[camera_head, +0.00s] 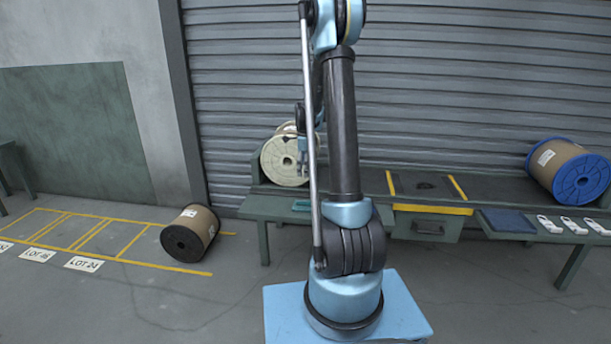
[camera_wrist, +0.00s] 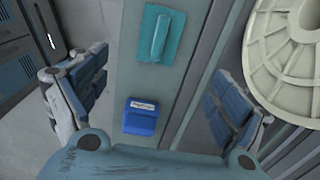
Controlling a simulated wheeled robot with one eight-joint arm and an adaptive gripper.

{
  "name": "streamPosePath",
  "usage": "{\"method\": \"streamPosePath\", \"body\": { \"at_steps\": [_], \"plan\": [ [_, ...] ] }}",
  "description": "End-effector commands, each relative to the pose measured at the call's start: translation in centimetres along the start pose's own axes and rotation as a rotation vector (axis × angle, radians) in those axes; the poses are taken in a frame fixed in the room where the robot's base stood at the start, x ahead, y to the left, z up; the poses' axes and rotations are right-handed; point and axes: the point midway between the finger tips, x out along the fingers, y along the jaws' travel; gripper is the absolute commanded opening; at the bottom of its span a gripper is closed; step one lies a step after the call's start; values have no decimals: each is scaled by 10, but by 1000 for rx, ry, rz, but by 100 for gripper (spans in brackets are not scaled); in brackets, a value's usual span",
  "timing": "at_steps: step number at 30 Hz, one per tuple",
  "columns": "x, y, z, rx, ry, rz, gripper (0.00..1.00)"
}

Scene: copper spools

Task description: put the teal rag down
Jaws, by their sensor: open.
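The teal rag (camera_wrist: 151,48) lies on the narrow green bench in the wrist view, flat with a raised roll along its middle. In the head view, a small teal patch (camera_head: 301,205) on the left bench looks like the same rag. My gripper (camera_wrist: 157,92) is open and empty, its two fingers spread wide on either side of the bench strip. The rag is apart from both fingers, beyond them toward the top of the wrist view. In the head view my gripper (camera_head: 302,150) hangs above the bench, in front of a cream spool, partly hidden by my arm.
A blue labelled block (camera_wrist: 141,118) sits on the bench between my fingers in the wrist view. The cream spool (camera_head: 283,160) stands close behind. A blue spool (camera_head: 579,180), dark blue pad (camera_head: 507,221) and several white tags are right. A black-ended spool (camera_head: 188,240) lies on the floor.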

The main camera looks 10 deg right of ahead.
Motion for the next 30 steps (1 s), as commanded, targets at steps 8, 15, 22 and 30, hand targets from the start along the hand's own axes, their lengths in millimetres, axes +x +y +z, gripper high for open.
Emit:
{"method": "streamPosePath", "body": {
  "at_steps": [8,15,22,30],
  "plan": [
    [-36,36,-12,-156,-4,-16,90],
    [-76,91,-29,-394,-4,-41,90],
    [-102,145,-47,-621,1,-65,90],
    [-117,210,-68,-886,14,-94,90]
  ]
}}
